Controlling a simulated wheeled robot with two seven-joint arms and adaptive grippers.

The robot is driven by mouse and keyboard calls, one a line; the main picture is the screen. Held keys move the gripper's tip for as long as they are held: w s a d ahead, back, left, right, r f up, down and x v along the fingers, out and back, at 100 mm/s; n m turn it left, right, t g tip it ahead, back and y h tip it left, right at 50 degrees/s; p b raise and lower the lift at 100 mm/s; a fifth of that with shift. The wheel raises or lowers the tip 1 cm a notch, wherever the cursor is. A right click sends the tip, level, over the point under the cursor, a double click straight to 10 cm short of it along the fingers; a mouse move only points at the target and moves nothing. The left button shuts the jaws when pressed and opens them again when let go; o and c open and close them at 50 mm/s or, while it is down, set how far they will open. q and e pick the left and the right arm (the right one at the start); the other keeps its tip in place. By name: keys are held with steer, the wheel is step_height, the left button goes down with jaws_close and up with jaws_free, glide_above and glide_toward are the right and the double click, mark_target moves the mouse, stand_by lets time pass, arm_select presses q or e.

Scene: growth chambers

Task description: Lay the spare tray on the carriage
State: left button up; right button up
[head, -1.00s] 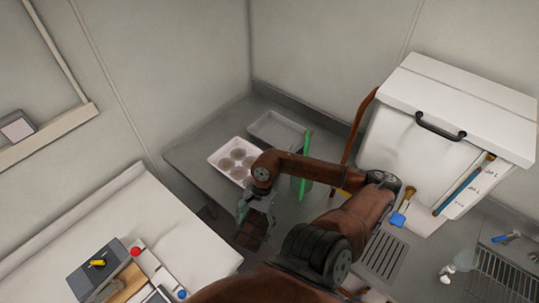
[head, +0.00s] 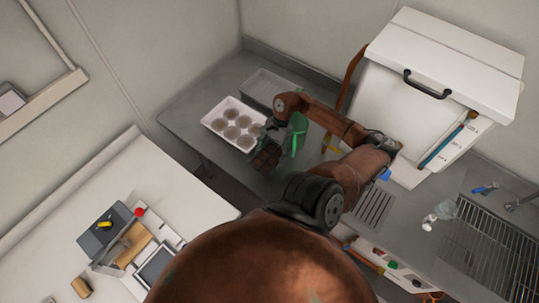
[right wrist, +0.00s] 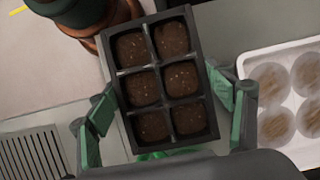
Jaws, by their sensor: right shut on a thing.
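My right gripper (head: 270,138) is shut on a dark tray (head: 266,160) of soil-filled cells and holds it over the counter's front edge area. In the right wrist view the gripper's green-padded fingers (right wrist: 168,100) flank the dark tray (right wrist: 160,82), one on each long side. A white tray (head: 207,124) with several round brown plugs lies just left of it; it also shows in the right wrist view (right wrist: 295,150). Which tray is the spare one, I cannot tell. No carriage is clearly recognisable. My left gripper is out of view.
An empty grey tray (head: 268,88) lies behind the white one. A green upright object (head: 298,134) stands close right of the gripper. A white lidded box (head: 430,75) stands at right. A device with a red knob (head: 139,212) sits on the white left bench (head: 95,185).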

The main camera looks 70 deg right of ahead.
mark_target(269, 155)
steer(key=d+f, duration=0.1)
steer(key=f, duration=0.1)
steer(key=w+d+f, duration=0.1)
steer(key=d+f, duration=0.1)
steer(key=shift+w+f+p, duration=0.15)
steer(key=shift+p, duration=0.25)
step_height(269, 155, down, 2)
steer(key=shift+f+p, duration=0.1)
steer(key=shift+p, duration=0.6)
steer(key=shift+d+f, duration=0.1)
steer(key=shift+f, duration=0.3)
steer(key=shift+f, duration=0.1)
steer(key=o, duration=1)
steer(key=shift+f, duration=0.1)
steer(key=shift+c, duration=0.2)
steer(key=o, duration=0.4)
steer(key=shift+o, duration=0.2)
